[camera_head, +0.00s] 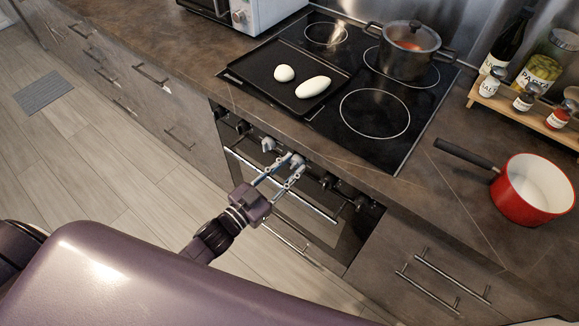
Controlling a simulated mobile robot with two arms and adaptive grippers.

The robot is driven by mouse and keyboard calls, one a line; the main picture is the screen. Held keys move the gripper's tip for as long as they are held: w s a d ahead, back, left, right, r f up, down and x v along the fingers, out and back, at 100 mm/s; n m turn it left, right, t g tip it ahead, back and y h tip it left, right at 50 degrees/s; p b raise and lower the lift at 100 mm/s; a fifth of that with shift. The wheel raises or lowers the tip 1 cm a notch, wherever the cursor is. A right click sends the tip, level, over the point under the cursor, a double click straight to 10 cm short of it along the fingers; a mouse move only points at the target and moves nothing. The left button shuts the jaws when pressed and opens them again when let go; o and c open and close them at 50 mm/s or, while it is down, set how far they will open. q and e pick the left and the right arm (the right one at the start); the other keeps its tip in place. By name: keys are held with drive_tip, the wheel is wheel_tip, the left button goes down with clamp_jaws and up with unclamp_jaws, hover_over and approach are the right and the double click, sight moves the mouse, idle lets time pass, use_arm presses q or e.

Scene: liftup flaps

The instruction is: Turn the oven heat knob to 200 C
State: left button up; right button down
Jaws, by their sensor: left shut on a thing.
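The oven (318,228) is built in under the cooktop, with a row of knobs along its front panel. My left gripper (294,163) reaches this row and is shut on an oven knob (297,160) near the middle. The fingers hide part of that knob, and its marking cannot be read. A light grey knob (268,145) sits just left of the fingers. Black knobs show further left (243,127) and right (328,181). The oven door handle (312,197) passes below the fingers. My right gripper is not in view.
On the cooktop (400,150) lie a black tray (262,88) with two pale pieces and a lidded pot (408,52). A red saucepan (525,190) and a wooden rack (510,108) of jars stand on the counter at right.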

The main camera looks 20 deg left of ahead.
use_arm(q)
drive_tip(key=shift+r+m+p, duration=0.1)
drive_tip(key=shift+m+p, duration=0.35)
drive_tip(key=shift+m, duration=1.15)
drive_tip(key=o, duration=1.2)
drive_tip(key=shift+c, duration=0.2)
drive_tip(key=v, duration=1.2)
drive_tip(key=shift+d, duration=0.1)
